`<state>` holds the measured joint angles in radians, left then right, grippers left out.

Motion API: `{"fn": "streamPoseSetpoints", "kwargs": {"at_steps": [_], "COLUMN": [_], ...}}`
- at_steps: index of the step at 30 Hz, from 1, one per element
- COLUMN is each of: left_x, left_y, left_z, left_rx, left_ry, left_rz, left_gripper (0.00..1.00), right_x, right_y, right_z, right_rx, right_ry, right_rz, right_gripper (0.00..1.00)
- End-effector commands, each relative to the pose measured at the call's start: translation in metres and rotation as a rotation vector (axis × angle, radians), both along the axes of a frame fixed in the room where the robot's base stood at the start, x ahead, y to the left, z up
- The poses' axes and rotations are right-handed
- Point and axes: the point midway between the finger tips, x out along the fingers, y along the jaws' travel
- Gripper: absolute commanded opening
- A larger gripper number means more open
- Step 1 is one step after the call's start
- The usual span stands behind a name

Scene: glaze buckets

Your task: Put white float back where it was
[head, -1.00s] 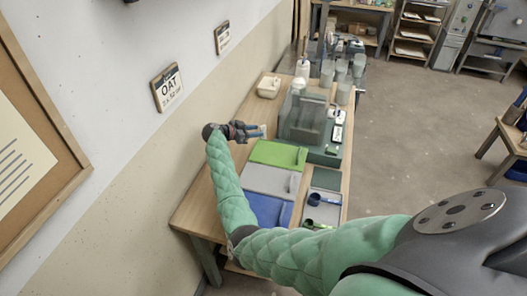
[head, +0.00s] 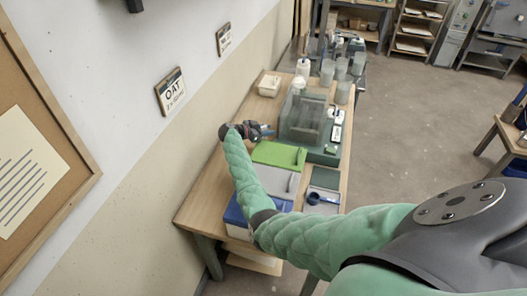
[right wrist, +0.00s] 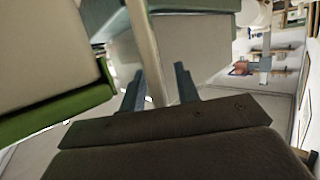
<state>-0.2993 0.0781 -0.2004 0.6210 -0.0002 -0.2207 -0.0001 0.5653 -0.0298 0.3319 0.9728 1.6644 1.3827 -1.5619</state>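My right gripper (head: 268,130) is over the table beside the clear tank, just beyond the green-lidded bucket. In the right wrist view its two fingers (right wrist: 158,78) stand apart. A pale upright strip (right wrist: 148,50) shows between them; I cannot tell what it belongs to, and nothing looks clamped. I cannot make out the white float for certain in either view. The green lid (head: 278,154), grey lid (head: 275,181) and blue lid (head: 236,213) form a row. A dark blue scoop-like tool (head: 316,198) lies on the tray right of them. My left gripper is not in view.
The clear tank (head: 303,118) stands on a green base, with small white items (head: 337,115) at its right. A cream tub (head: 269,85), white bottle (head: 303,68) and frosted cups (head: 343,92) stand behind. The wall (head: 150,150) borders the left side.

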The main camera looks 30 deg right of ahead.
Motion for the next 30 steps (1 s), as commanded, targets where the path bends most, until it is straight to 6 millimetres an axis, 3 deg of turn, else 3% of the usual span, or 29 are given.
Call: {"fn": "streamPoseSetpoints", "kwargs": {"at_steps": [1,4,5,20,30], "left_x": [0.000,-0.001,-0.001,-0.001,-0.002], "left_y": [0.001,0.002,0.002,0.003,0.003], "left_z": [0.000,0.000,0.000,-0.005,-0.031], "left_rx": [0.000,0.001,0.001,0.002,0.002], "left_ry": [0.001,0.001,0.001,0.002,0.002], "left_rz": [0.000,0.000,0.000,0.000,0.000], "left_gripper": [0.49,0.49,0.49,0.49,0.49], "right_x": [0.000,0.000,0.000,0.001,0.001], "right_y": [0.000,0.000,0.000,0.000,0.001], "right_z": [0.000,0.000,0.000,0.006,0.057], "right_rx": [0.000,0.000,0.000,0.001,0.001], "right_ry": [0.000,0.000,0.000,-0.002,-0.006], "right_rz": [0.000,0.000,0.000,-0.001,-0.001], "right_gripper": [0.21,0.02,0.00,0.00,0.00]}}
